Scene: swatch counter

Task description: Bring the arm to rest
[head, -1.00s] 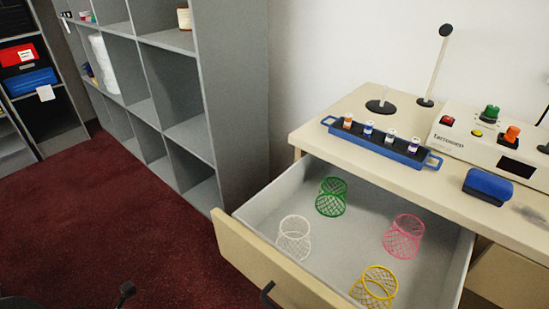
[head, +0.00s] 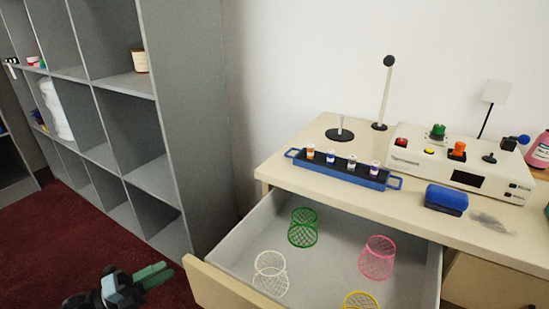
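My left gripper (head: 158,275) is at the bottom left in the head view, over the dark red carpet. Its two green fingers point right and lie close together, with no gap showing between them and nothing seen held. It is apart from the open drawer, to the left of the drawer front (head: 225,290). My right gripper is not in view.
The open drawer holds green (head: 303,228), white (head: 270,274), pink (head: 377,258) and yellow (head: 361,301) mesh cups. A blue-handled vial tray (head: 292,153), control box (head: 470,158) and blue block (head: 446,199) are on the counter. Grey shelves (head: 185,110) stand left.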

